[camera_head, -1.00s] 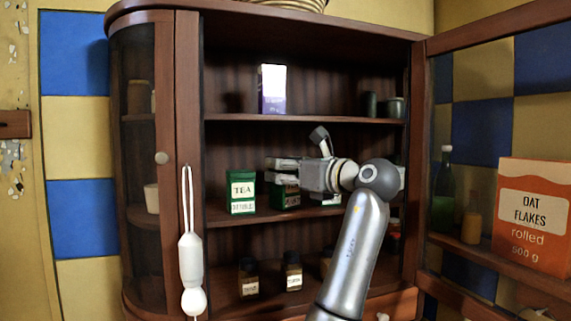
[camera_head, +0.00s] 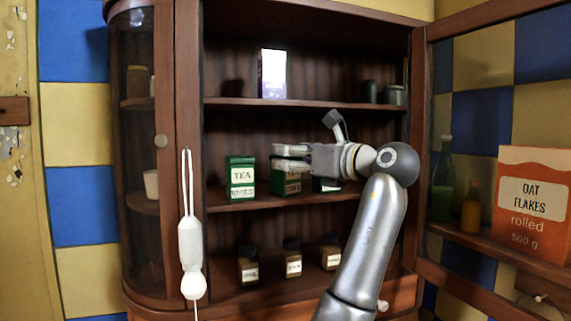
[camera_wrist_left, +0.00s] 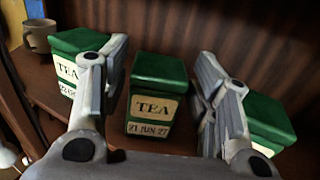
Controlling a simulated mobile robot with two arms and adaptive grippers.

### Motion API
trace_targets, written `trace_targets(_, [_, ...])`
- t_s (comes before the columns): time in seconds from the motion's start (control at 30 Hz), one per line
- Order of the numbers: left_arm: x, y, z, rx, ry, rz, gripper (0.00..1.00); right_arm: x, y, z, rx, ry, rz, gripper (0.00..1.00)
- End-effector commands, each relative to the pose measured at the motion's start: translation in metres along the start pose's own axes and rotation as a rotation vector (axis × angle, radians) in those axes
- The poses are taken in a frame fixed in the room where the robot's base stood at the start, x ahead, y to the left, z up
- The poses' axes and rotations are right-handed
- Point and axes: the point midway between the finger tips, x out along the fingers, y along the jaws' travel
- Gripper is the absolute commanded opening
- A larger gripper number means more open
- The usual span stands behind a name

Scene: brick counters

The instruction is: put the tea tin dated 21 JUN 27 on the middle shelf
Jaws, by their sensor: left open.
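The tea tin dated 21 JUN 27 (camera_wrist_left: 153,98) is green with a cream label and stands upright between my left gripper's fingers in the left wrist view. In the head view this tin (camera_head: 287,184) stands on the middle of three visible levels in the cabinet. My left gripper (camera_head: 290,152) is open around its upper part; it also shows in the left wrist view (camera_wrist_left: 161,66). Gaps show between the fingers and the tin. Another tea tin (camera_head: 240,177) stands to its left, its date starting with 22 (camera_wrist_left: 74,60). A third green tin (camera_wrist_left: 268,122) is partly hidden at right.
The upper shelf (camera_head: 310,104) bears a purple-white box (camera_head: 271,74) and dark jars. Several small labelled jars (camera_head: 292,262) stand on the bottom level. The open right door (camera_head: 419,150) holds oat flakes (camera_head: 533,205) and bottles. A white utensil (camera_head: 191,245) hangs at the left post.

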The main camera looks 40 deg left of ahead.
Motion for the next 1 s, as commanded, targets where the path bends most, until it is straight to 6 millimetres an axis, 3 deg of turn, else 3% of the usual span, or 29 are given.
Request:
trace_targets(0.03, [-0.014,-0.001,-0.006,-0.002,0.0,-0.006,0.56,0.014,-0.001,0.001,0.0,0.0,-0.001,0.59])
trace_targets(0.1, [-0.03,-0.001,-0.006,-0.002,-0.001,-0.005,0.56,0.022,-0.002,0.002,0.001,0.0,-0.002,0.59])
trace_targets(0.4, [-0.079,0.0,-0.003,-0.001,0.0,-0.002,0.56,0.043,-0.004,0.003,0.001,0.001,-0.003,0.59])
trace_targets(1.0, [-0.088,0.0,0.0,0.0,0.0,-0.001,0.56,0.044,-0.004,0.003,0.0,0.001,-0.004,0.59])
